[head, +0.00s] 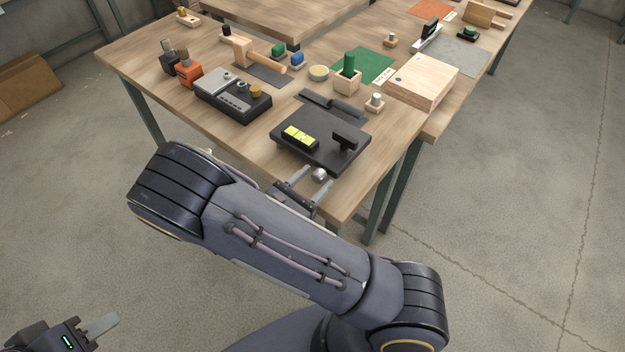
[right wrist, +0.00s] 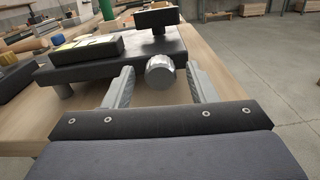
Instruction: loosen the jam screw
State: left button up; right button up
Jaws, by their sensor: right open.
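A silver knurled knob (right wrist: 160,72), which looks like the jam screw, sticks out from the near edge of a black plate (head: 301,149). It also shows in the head view (head: 319,174). My right gripper (head: 314,182) is open, with its two grey fingers pointing at the plate. In the right wrist view the knob sits between the fingers (right wrist: 160,88), with a gap on each side. The knob's shank is hidden. My left gripper (head: 100,327) is at the lower left of the head view, away from the table, partly cut off by the frame.
The plate carries a yellow-green level (head: 300,138) and a black T-shaped post (head: 344,141). A black and grey box (head: 232,98) and a wooden block (head: 422,83) stand farther back on the wooden table (head: 185,118). Open floor lies right of the table.

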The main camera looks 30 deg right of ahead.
jog(key=c, duration=1)
jog(key=shift+r+n+p, duration=0.15)
jog(key=shift+n+p, duration=0.3)
jog(key=shift+n, duration=0.75)
jog(key=o, duration=1)
jog(key=b+v, duration=0.1)
jog(key=v, duration=0.6)
jog(key=shift+a+b, duration=0.35)
jog(key=shift+a, duration=0.05)
jog(key=shift+s, duration=0.15)
